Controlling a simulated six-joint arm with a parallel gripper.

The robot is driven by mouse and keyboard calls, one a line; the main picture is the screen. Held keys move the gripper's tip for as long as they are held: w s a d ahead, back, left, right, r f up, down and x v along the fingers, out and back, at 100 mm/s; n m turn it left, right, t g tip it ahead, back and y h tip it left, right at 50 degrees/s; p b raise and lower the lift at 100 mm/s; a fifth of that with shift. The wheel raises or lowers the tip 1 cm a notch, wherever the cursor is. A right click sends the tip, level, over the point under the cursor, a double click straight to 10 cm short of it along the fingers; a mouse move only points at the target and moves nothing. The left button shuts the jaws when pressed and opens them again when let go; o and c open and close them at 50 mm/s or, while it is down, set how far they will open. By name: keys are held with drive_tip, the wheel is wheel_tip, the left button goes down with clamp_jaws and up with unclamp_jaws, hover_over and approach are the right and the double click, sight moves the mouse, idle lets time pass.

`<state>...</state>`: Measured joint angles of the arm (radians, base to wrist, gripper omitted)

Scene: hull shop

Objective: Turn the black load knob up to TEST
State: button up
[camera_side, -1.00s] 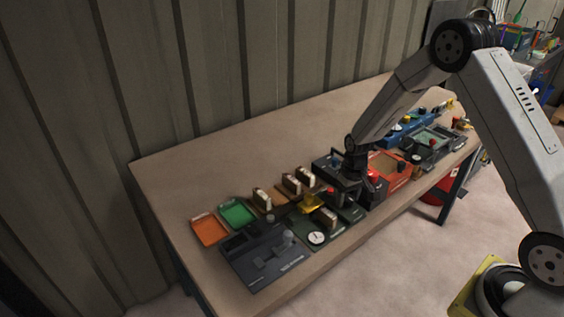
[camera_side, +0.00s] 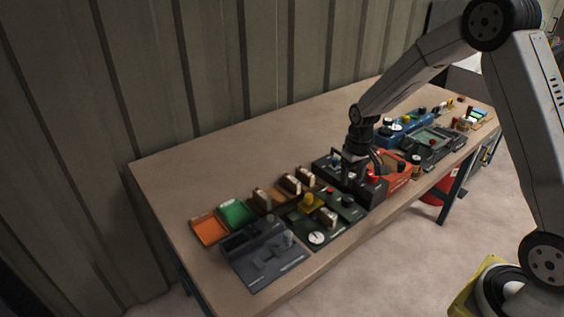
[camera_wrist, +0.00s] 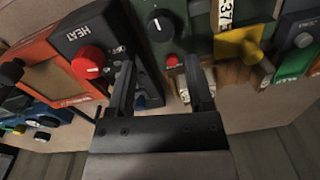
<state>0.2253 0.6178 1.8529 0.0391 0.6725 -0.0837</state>
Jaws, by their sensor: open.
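In the wrist view, a round black knob (camera_wrist: 160,28) with a white pointer mark sits on a dark green panel (camera_wrist: 140,8). I cannot read a LOAD or TEST label, so I cannot tell for sure that it is the load knob. My gripper (camera_wrist: 158,62) is open and empty. Its two fingers stand apart, with the knob beyond the tips and touching neither. In the side view my gripper (camera_side: 354,160) hangs over the black box with a red knob. A black knob (camera_side: 349,201) on a green panel lies just in front of it.
A red knob (camera_wrist: 88,62) on the black HEAT box stands left of my fingers. A small red button (camera_wrist: 172,60) lies between them, and a yellow lever (camera_wrist: 240,44) is at right. Bare table lies along the wall. A grey panel (camera_side: 262,258) sits at the near left.

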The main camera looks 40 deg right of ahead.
sight(348, 197)
drive_tip(key=shift+n, duration=0.5)
drive_tip(key=shift+f, duration=0.15)
drive_tip(key=shift+a+f, duration=0.15)
drive_tip(key=shift+f, duration=3.65)
clamp_jaws()
drive_tip(key=shift+m, duration=0.5)
unclamp_jaws()
